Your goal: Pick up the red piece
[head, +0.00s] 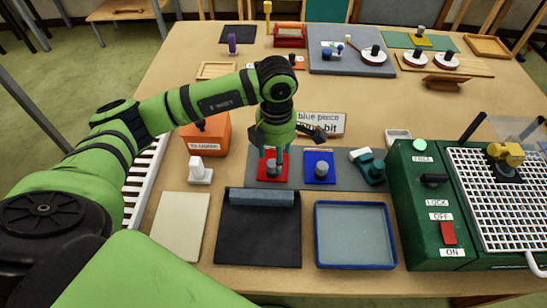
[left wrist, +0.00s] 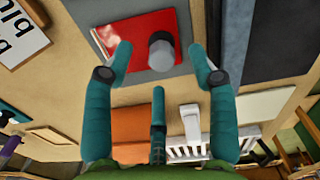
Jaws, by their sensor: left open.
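The red piece (head: 272,168) is a flat red square with a grey knob on top. It lies on a grey mat (head: 335,184) at the middle of the table. In the left wrist view the red piece (left wrist: 135,40) shows with its knob between the fingers. My left gripper (head: 273,160) is above it in the head view, with its fingers pointing down and open. It also shows in the left wrist view (left wrist: 163,60), its teal fingers spread wide on either side of the knob. I cannot tell how high it is above the knob. My right gripper is not in view.
A blue piece (head: 319,166) with a grey knob lies just right of the red one. A sign (head: 322,124) stands behind. A black pad (head: 258,240) and a blue-rimmed tray (head: 355,265) lie in front. A green machine (head: 427,225) stands at right, an orange box (head: 207,135) at left.

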